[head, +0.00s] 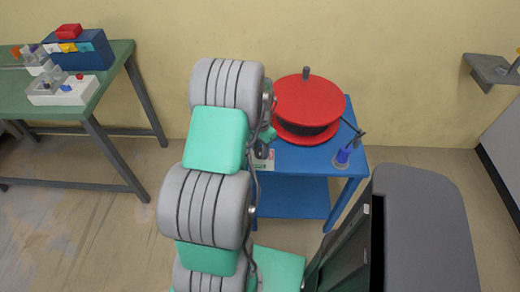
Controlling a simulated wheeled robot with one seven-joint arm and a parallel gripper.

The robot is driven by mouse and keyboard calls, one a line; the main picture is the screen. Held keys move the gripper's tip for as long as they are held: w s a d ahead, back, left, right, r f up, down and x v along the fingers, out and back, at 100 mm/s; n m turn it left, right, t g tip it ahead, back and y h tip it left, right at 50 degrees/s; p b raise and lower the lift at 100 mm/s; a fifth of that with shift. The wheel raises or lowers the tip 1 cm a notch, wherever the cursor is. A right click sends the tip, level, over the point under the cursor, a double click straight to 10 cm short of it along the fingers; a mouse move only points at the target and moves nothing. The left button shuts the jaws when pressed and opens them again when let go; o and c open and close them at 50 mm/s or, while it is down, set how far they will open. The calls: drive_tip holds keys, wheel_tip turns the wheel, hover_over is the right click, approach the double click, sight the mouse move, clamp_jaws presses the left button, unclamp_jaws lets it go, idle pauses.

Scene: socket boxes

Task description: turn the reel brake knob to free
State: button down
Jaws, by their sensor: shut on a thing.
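A red reel (310,100) with a dark core and a grey post on top stands on the blue table (318,157). Beside it, near the table's front left, is a small pale plate (263,165) with green and red marks. My gripper (262,151) is mostly hidden behind my arm. Only a dark part of it shows, low over the plate, left of the reel. It is shut on the reel brake knob, which is covered from this view. The knob's setting cannot be read.
A blue item on a round grey base (342,158) stands at the table's right, near a dark rod (353,129). A green bench (110,75) at the left holds a blue box (88,50) and white socket boxes (62,90). A grey shelf (490,70) is at the right.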

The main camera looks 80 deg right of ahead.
sight(260, 152)
drive_tip(key=c, duration=0.9)
unclamp_jaws()
wheel_tip(260, 152, up, 8)
drive_tip(key=shift+f, duration=0.1)
